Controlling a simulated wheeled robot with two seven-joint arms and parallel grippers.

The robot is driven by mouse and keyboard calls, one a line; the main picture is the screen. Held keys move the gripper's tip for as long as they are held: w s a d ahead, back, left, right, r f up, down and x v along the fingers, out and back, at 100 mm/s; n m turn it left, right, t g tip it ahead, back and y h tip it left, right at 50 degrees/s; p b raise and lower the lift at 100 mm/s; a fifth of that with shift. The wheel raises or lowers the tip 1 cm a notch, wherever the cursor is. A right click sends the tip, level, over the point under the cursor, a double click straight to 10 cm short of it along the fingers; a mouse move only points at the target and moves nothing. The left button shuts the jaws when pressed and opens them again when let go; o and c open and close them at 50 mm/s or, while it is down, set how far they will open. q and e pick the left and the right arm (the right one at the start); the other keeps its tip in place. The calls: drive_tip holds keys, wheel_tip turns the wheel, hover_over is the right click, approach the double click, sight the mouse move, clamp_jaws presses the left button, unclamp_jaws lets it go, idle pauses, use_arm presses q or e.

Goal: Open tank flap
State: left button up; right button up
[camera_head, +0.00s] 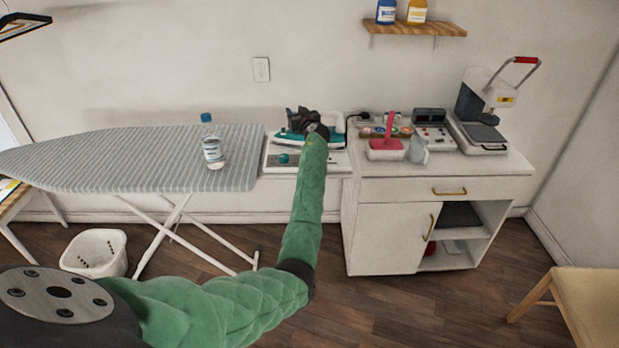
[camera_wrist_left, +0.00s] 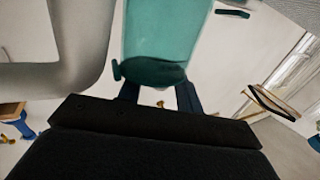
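A teal and white iron (camera_head: 338,128) sits on the white station at the end of the ironing board, by the back wall. The flap's state is not clear. My right gripper is not in view.
A striped ironing board (camera_head: 120,155) with a clear bottle (camera_head: 213,152) is at the left. The white cabinet (camera_head: 385,220) at the right bears a pink-handled item (camera_head: 388,140), a grey jug (camera_head: 419,150), a control box (camera_head: 432,132) and a heat press (camera_head: 485,115).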

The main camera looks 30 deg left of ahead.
use_arm(q)
drive_tip(key=shift+s+d+f+b, duration=0.3)
drive_tip(key=shift+d+b, duration=0.2)
drive_tip(key=shift+b, duration=0.1)
drive_tip(key=s+d+f+b, duration=0.1)
drive_tip(key=s+d+f, duration=0.1)
drive_tip(key=s+d, duration=0.1)
drive_tip(key=s+d+f+h+b, duration=0.1)
drive_tip(key=s+d, duration=0.2)
drive_tip(key=s, duration=0.2)
drive_tip(key=s+d+f+g+h+b, duration=0.1)
drive_tip(key=s+d+f, duration=0.1)
drive_tip(key=s+d, duration=0.1)
drive_tip(key=shift+s+d+f+m, duration=0.3)
drive_tip(key=shift+s+f+m, duration=0.1)
drive_tip(key=shift+s, duration=0.25)
drive_tip(key=s+d+f+m+h, duration=0.2)
drive_tip(key=s+d+f+h, duration=0.1)
drive_tip(key=s+d+f, duration=0.2)
drive_tip(key=shift+s+d+f+g+b, duration=0.3)
drive_tip(key=shift+s+d+f+g, duration=0.1)
drive_tip(key=shift+s+d, duration=0.95)
drive_tip(key=shift+o, duration=0.4)
drive_tip(key=shift+s+h, duration=0.1)
drive_tip(key=shift+h, duration=0.2)
